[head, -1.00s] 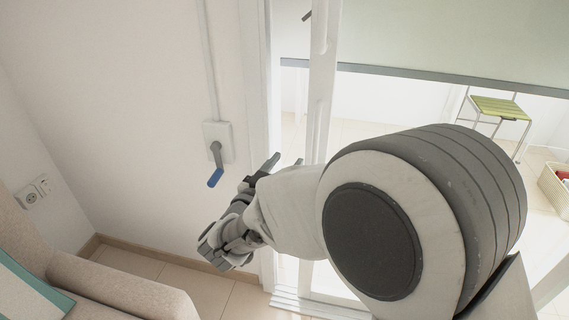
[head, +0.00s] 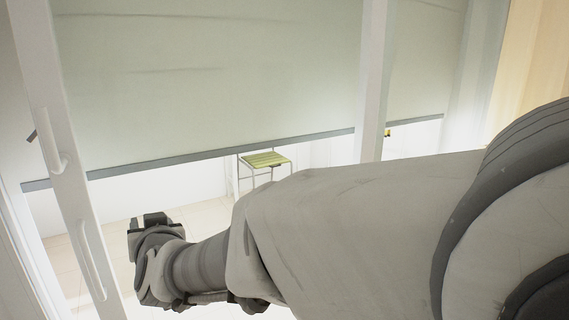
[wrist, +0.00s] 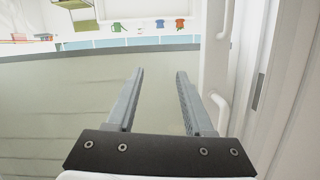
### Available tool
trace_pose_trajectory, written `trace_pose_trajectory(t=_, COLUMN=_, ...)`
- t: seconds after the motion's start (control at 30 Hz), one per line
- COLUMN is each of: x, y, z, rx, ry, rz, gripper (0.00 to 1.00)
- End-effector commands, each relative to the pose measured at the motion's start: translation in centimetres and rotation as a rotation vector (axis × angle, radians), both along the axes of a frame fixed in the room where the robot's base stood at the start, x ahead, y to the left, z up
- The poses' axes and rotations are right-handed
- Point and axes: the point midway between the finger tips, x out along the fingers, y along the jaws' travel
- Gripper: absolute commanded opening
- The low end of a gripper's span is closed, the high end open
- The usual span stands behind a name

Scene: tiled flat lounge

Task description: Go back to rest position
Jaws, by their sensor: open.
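My gripper (wrist: 158,98) is open and empty in the wrist view, its two grey fingers apart. A pale roller blind (wrist: 60,95) lies behind the fingers, and a white door frame is to their right. In the head view, my arm reaches from the right across the lower picture, and its wrist end is at lower left, in front of the glass door. The fingers cannot be made out there. The blind (head: 210,80) fills the upper part of the head view, partly lowered.
A white door frame (head: 62,190) with handles stands at left, close to my wrist end. Small coloured items, including a green can (wrist: 117,27), show at the wrist view's top.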

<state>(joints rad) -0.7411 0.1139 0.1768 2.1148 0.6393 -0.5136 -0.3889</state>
Motion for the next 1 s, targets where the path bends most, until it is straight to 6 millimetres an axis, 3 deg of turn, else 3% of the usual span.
trace_pose_trajectory(t=0.03, x=0.6, y=-2.7, z=0.8, rx=-0.014, ry=0.022, rz=-0.008, gripper=0.52)
trace_pose_trajectory(t=0.27, x=-0.2, y=-14.3, z=0.8, rx=-0.130, ry=0.186, rz=-0.047, gripper=0.52)
trace_pose_trajectory(t=0.47, x=-4.0, y=-25.1, z=-0.9, rx=-0.238, ry=0.371, rz=-0.159, gripper=0.52)
trace_pose_trajectory(t=0.6, x=-8.3, y=-32.1, z=-2.7, rx=-0.299, ry=0.516, rz=-0.269, gripper=0.52)
trace_pose_trajectory(t=0.87, x=-17.4, y=-41.3, z=-5.9, rx=-0.362, ry=0.769, rz=-0.491, gripper=0.52)
trace_pose_trajectory(t=0.9, x=-18.2, y=-41.9, z=-5.3, rx=-0.366, ry=0.793, rz=-0.510, gripper=0.52)
trace_pose_trajectory(t=1.0, x=-17.8, y=-41.5, z=-2.5, rx=-0.369, ry=0.788, rz=-0.497, gripper=0.52)
